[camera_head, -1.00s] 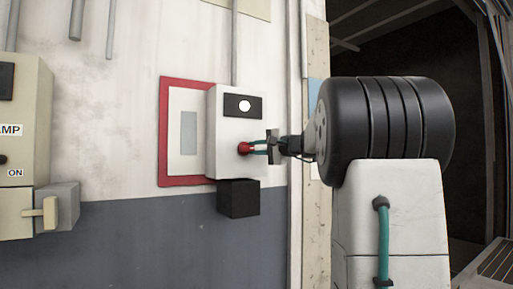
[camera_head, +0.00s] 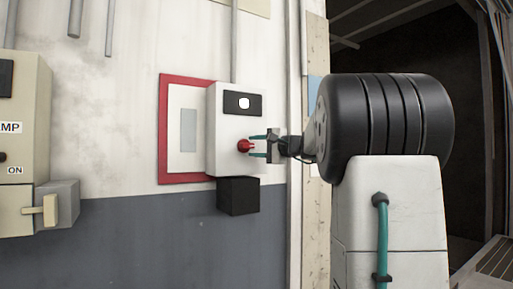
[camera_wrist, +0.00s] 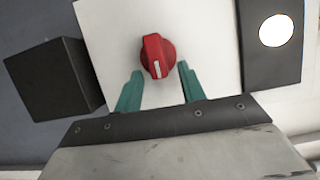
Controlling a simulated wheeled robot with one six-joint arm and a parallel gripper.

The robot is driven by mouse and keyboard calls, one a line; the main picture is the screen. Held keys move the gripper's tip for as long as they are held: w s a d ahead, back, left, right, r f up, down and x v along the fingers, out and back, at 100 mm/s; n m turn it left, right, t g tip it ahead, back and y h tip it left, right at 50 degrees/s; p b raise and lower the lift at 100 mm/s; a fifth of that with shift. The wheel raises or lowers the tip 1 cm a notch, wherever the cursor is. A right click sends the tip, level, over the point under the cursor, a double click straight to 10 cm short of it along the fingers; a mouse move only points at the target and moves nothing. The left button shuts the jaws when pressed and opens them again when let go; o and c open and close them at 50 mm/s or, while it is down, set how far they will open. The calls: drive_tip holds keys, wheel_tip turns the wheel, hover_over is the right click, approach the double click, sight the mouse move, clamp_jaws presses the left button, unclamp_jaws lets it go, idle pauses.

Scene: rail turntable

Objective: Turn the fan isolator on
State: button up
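The isolator is a white box (camera_head: 222,113) on the wall with a red rotary knob (camera_head: 244,146) on its front. A dark panel with a lit white lamp (camera_head: 244,103) sits above the knob. In the wrist view the red knob (camera_wrist: 157,56) shows a white mark at its lower end, and the lamp (camera_wrist: 276,31) is at the right. My gripper (camera_head: 258,146) is open, its teal fingers apart. In the wrist view the fingertips (camera_wrist: 160,76) lie either side of the knob's lower end, with gaps showing; neither appears to touch it.
A black box (camera_head: 238,197) is below the isolator. A red-framed panel (camera_head: 170,178) is behind it on the wall. At the left, a beige box (camera_head: 25,135) marked ON has a lever (camera_head: 50,211) beside it. A dark opening lies at the right.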

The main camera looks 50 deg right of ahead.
drive_tip(key=s+d, duration=0.1)
drive_tip(key=s, duration=0.6)
drive_tip(key=shift+s, duration=0.4)
drive_tip(key=shift+f, duration=0.1)
